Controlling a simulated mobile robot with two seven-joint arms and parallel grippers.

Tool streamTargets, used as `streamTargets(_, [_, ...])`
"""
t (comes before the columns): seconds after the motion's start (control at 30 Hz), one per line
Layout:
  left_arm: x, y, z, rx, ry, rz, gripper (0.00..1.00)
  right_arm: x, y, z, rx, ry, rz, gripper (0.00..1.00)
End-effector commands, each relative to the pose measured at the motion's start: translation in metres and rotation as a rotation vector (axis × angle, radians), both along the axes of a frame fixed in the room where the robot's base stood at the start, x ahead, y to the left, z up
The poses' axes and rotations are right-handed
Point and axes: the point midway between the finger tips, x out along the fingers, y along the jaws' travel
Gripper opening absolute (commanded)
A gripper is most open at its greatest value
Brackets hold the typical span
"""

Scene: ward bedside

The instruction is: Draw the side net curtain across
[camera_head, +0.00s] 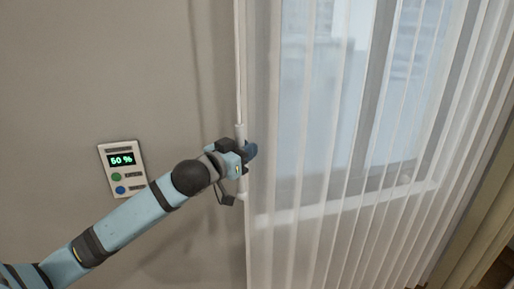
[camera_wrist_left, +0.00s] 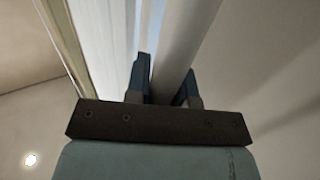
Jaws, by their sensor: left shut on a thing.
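The white net curtain (camera_head: 330,170) hangs in thin vertical folds in front of the window, from the middle of the head view to the right. A slim white draw rod (camera_head: 239,70) with a thicker handle at its lower end hangs at the curtain's left edge. My left gripper (camera_head: 247,154) is shut on that handle. In the left wrist view the pale rod (camera_wrist_left: 182,50) passes between the two dark fingers (camera_wrist_left: 165,88), with the curtain (camera_wrist_left: 100,40) to its left. My right gripper is not in view.
A wall panel (camera_head: 122,168) reading "50 %" with green and blue buttons is on the bare wall left of the curtain, close above my left arm. The window (camera_head: 385,90) and its sill show through the net. A tan drape (camera_head: 485,245) hangs at the far right.

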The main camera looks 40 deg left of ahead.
Motion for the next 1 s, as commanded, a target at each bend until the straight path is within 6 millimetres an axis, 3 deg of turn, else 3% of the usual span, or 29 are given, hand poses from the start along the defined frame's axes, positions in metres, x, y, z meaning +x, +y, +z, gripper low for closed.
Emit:
streamTargets(0.33, [-0.003, 0.003, -0.001, 0.001, 0.003, 0.002, 0.0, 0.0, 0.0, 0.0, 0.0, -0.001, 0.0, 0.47])
streamTargets(0.37, [-0.003, 0.003, -0.001, 0.001, 0.003, 0.003, 0.29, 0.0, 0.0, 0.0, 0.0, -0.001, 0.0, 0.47])
streamTargets(0.43, [-0.003, 0.003, 0.0, 0.001, 0.003, 0.002, 0.45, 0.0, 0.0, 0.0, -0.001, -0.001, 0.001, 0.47])
streamTargets(0.47, [-0.003, 0.003, 0.0, 0.001, 0.002, 0.002, 0.47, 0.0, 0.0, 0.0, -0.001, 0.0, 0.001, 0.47])
streamTargets(0.77, [-0.005, 0.003, 0.0, 0.001, 0.001, 0.001, 0.47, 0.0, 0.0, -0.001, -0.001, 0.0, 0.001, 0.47])
streamTargets(1.0, [-0.032, 0.006, -0.002, 0.002, 0.003, 0.002, 0.47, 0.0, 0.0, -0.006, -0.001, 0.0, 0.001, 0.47])
